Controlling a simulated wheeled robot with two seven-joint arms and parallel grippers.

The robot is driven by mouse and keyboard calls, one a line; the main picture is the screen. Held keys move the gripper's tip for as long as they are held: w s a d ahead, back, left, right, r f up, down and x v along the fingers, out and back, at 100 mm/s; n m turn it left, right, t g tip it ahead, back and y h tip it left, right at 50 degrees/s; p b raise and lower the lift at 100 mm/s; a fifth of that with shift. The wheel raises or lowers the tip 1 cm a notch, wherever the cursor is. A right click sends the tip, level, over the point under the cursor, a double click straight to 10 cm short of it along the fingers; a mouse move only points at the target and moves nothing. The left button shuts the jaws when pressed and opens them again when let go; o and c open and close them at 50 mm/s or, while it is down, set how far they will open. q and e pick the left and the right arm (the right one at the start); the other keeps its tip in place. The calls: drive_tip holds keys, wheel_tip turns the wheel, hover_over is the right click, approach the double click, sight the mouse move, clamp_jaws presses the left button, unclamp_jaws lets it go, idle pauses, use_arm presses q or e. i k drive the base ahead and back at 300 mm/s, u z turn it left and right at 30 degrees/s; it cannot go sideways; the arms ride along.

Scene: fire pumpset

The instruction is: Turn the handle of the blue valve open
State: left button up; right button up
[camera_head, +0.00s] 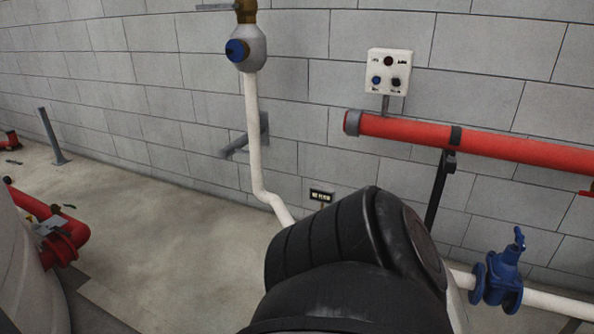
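The blue valve (500,280) sits on a low white pipe (555,302) near the wall, at the lower right of the head view. It has flanges on both sides and an upright body. Its small blue handle (519,239) is on top and points up, leaning slightly. Whether the valve is open or shut cannot be told from here. Neither my left nor my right gripper is in view. Nothing is seen touching the valve or its handle.
A red pipe (500,147) on a dark stand (439,188) runs along the wall above the valve. A white control box (389,72) is on the wall. A white pipe (253,130) with a blue-capped fitting (237,50) rises at centre left.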

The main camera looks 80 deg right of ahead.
sight(519, 241)
drive_tip(key=z, duration=3.4)
drive_tip(key=i, duration=1.8)
drive_tip(key=z, duration=0.15)
